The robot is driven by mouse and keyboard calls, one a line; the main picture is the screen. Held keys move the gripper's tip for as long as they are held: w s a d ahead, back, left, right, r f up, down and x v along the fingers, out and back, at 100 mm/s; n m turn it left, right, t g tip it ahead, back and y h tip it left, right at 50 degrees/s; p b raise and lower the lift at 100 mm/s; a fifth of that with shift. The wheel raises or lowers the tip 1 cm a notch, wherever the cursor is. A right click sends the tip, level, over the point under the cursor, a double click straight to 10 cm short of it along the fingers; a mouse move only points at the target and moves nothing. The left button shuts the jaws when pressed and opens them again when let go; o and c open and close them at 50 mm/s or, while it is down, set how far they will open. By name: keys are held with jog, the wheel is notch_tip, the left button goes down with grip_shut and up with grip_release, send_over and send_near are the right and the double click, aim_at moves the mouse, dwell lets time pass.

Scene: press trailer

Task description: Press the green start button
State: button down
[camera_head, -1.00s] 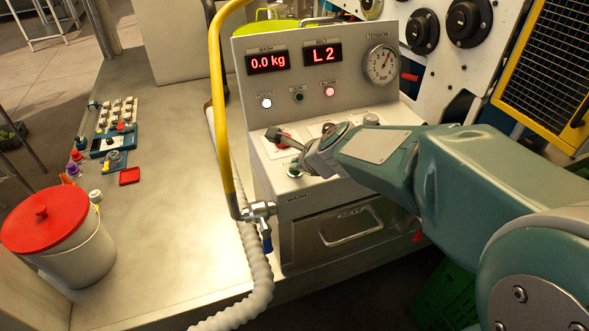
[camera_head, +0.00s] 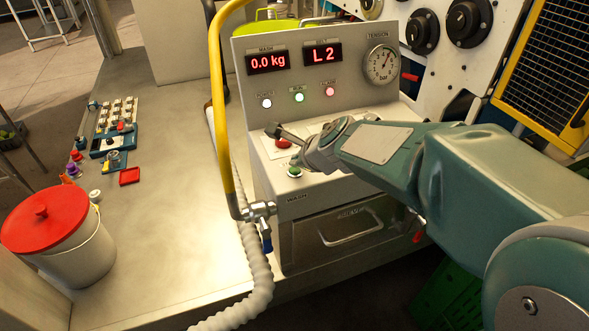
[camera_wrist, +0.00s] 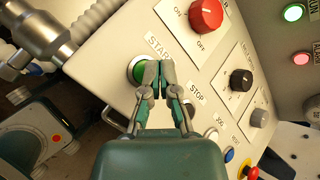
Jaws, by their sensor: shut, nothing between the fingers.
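The green start button (camera_head: 294,172) sits on the front left of the console top, its green cap in a pale ring. In the wrist view the start button (camera_wrist: 138,69) shows just left of my fingertips, with the START label above it. My gripper (camera_wrist: 155,70) is shut and empty, its fingertips overlapping the button's right edge in that picture. Whether they touch it I cannot tell. In the head view my wrist is right of the button and the fingers are hard to make out. The green RUN lamp (camera_head: 299,97) is lit.
A red ON/OFF knob (camera_wrist: 206,14) and a black knob (camera_wrist: 241,78) are on the same panel. The STOP button is largely hidden behind my fingers. A yellow hose (camera_head: 219,110) rises left of the console. A red-lidded bucket (camera_head: 75,255) stands on the bench.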

aim_at(298, 173)
jog(key=shift+r, duration=0.15)
jog(key=shift+r, duration=2.5)
jog(key=shift+s+d, duration=0.1)
jog(key=shift+s, duration=0.15)
jog(key=s+d+f+n+g+h, duration=0.1)
jog(key=s+d+n, duration=0.4)
jog(key=s+n, duration=0.5)
jog(key=s+d+f+n+g+h, duration=0.1)
jog(key=s+d+n+h, duration=0.2)
jog(key=s+n, duration=0.8)
jog(key=shift+s+d+f+g, duration=0.3)
jog(key=shift+s+d+f, duration=0.1)
jog(key=shift+s+d, duration=0.6)
